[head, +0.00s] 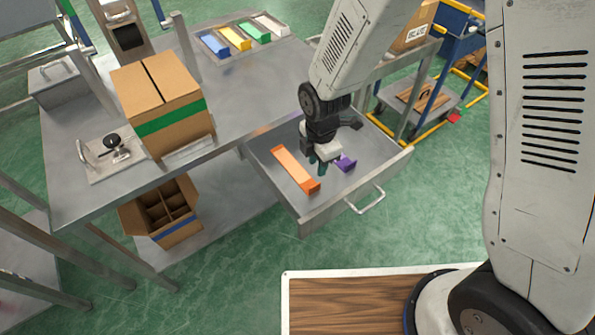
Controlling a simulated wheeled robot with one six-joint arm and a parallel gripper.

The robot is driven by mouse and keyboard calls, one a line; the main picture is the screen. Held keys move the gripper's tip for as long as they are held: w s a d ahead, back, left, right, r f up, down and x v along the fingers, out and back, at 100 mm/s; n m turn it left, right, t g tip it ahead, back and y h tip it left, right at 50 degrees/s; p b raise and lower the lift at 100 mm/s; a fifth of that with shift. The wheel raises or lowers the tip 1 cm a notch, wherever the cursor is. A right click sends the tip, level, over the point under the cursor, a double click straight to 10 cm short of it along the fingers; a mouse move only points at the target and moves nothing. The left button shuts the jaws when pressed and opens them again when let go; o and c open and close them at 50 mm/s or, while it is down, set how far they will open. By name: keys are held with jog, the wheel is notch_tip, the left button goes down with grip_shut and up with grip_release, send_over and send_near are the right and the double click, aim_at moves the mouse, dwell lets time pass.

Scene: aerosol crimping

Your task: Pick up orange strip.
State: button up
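The orange strip (292,167) lies flat in the open metal drawer (269,183), left of the middle, running from back left to front right. A purple strip (346,162) lies in the same drawer to its right, partly hidden by my gripper. My gripper (322,170) points down into the drawer between the two strips, a little right of the orange strip and apart from it. Its fingers are small and dark here, and the gap between them is not clear.
The metal table (245,95) carries a cardboard box (163,98) with a green band and several coloured strips at the back. The drawer front with its handle (365,200) faces me. An open divided box (165,213) sits on the lower shelf.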

aim_at(314, 186)
jog(key=f, duration=0.2)
jog(key=a+f+n, duration=0.1)
jog(key=shift+s+a+f, duration=0.1)
jog(key=shift+s+f, duration=0.1)
jog(key=shift+f, duration=0.15)
jog(key=f, duration=0.6)
jog(key=shift+d+f, duration=0.4)
grip_shut()
